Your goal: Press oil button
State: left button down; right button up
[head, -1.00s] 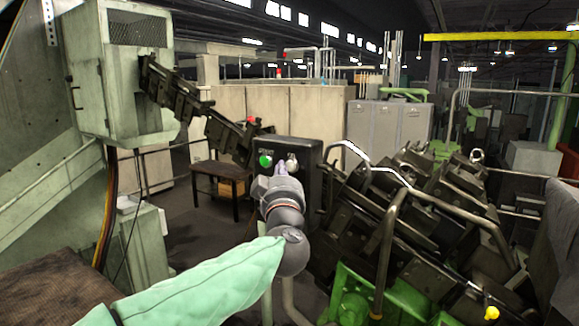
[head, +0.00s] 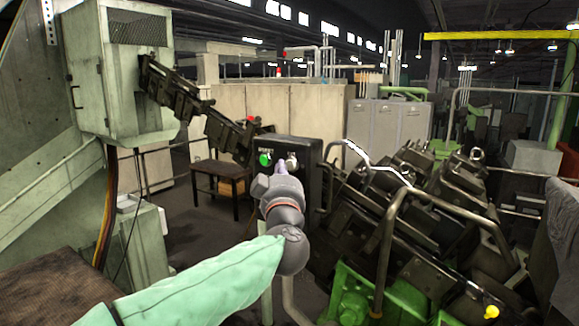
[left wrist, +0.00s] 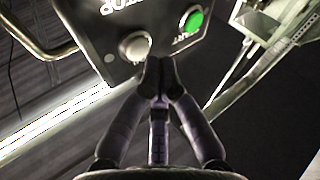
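A dark control box (head: 310,160) on a post carries a green button (head: 265,159) and a pale round button (head: 292,161). In the left wrist view the box (left wrist: 100,25) fills the top, with the pale button (left wrist: 135,46) and the green button (left wrist: 193,20). No label that marks an oil button is readable. My left gripper (head: 282,168) is in front of the box, just below the two buttons. In the left wrist view its fingertips (left wrist: 158,72) are together and empty, close to the pale button; contact cannot be told. My right gripper is not in view.
A red button (head: 250,119) shows behind the box. Dark machinery with bent metal rails (head: 390,235) stands close on the right. A pale green cabinet (head: 120,80) stands at the left. A small brown table (head: 215,178) is behind, with open floor in front of it.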

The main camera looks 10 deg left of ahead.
pick_arm(q)
jog(key=shift+w+r, duration=0.1)
jog(key=shift+w, duration=0.1)
jog(key=shift+w+d+p, duration=0.15)
jog(key=shift+w+p, duration=0.05)
jog(key=shift+p, duration=0.15)
jog(key=shift+w+d, duration=0.1)
jog(key=shift+w, duration=0.3)
dwell(0.8)
jog(key=shift+s, duration=0.1)
dwell(0.3)
jog(key=shift+s+a, duration=0.25)
jog(key=shift+s, duration=0.45)
jog(key=shift+s+a, duration=0.3)
jog(key=shift+s, duration=0.5)
jog(key=shift+s+a, duration=0.25)
jog(key=shift+s, duration=0.55)
jog(key=shift+s+a, duration=0.3)
jog(key=shift+s, duration=0.5)
